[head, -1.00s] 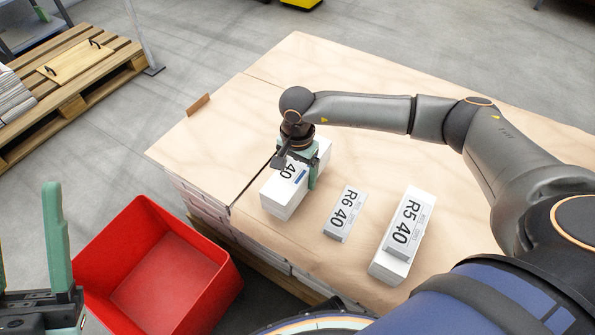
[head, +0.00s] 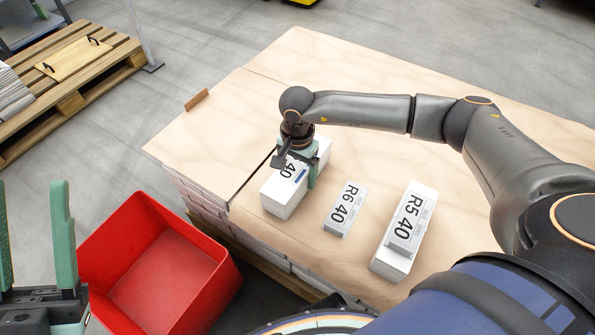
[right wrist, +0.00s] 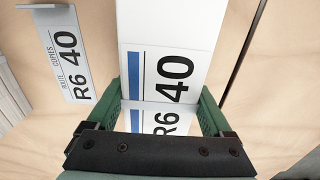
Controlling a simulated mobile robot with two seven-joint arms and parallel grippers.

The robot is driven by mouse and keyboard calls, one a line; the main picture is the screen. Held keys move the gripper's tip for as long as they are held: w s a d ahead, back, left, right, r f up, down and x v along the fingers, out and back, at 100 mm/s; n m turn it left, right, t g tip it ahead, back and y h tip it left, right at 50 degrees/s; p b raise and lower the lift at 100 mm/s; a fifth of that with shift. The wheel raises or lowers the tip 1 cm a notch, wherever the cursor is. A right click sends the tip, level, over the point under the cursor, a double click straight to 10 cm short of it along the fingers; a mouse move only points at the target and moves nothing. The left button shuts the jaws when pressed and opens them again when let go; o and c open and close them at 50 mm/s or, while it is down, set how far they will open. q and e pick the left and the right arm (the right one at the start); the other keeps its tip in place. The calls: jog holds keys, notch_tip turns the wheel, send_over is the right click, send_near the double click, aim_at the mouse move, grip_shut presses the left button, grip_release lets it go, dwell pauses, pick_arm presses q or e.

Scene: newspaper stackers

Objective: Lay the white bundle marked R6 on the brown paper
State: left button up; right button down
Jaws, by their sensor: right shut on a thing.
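The white bundle marked R6 (head: 282,203) is at the paper's near left part, by a dark seam. My right gripper (head: 298,178) is shut on it from above, with one finger on each side. In the right wrist view the bundle (right wrist: 170,30) shows a blue stripe and "R6 40" between the fingers (right wrist: 160,100). The brown paper (head: 350,80) covers the stack top. The bundle looks level and at or very near the paper; I cannot tell whether it touches. My left gripper (head: 35,225) is open and empty at lower left.
A grey R6 40 card (head: 345,208) lies just right of the bundle. Further right, a white bundle (head: 390,264) carries an R5 40 card (head: 409,219). A red bin (head: 215,285) stands left of the stack. The paper's far part is clear.

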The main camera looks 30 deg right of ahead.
jog(key=shift+f+b, duration=0.3)
